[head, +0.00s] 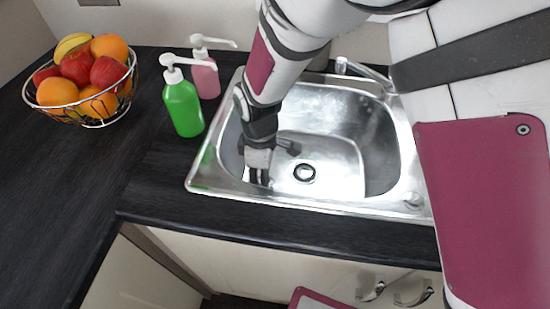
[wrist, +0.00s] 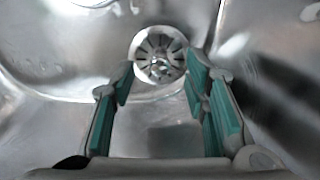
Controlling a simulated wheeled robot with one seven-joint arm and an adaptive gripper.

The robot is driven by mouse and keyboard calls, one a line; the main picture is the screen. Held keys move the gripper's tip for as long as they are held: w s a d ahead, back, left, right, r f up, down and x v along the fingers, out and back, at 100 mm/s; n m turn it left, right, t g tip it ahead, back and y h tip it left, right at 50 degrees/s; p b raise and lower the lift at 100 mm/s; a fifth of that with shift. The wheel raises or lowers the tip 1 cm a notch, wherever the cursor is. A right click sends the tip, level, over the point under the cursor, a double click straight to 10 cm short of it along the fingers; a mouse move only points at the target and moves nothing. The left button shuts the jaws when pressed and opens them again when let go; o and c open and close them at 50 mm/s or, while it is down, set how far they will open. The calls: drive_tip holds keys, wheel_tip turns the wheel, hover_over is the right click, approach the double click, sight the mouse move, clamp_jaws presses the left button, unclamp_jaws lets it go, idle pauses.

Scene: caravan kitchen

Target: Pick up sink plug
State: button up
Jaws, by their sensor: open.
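A round, slotted metal piece (wrist: 159,54) sits at the sink floor's drain in the wrist view. It shows as a dark-rimmed disc (head: 304,173) in the head view. I cannot tell whether it is the sink plug or only the drain strainer. My gripper (head: 260,178) reaches down into the left part of the basin, left of this piece. In the wrist view my gripper (wrist: 162,76) is open, with its green-padded fingers apart and nothing held between them. The round piece shows just beyond the fingertips, apart from them.
The steel sink (head: 340,207) has raised walls around my gripper. A tap (head: 360,72) stands at its back. Green (head: 183,106) and pink (head: 206,79) pump bottles stand left of it, with a fruit basket (head: 84,105) farther left. The dark counter (head: 60,190) is clear at front left.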

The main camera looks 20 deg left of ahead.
drive_tip(key=shift+f, duration=0.65)
clamp_jaws()
drive_tip(key=shift+r, duration=0.1)
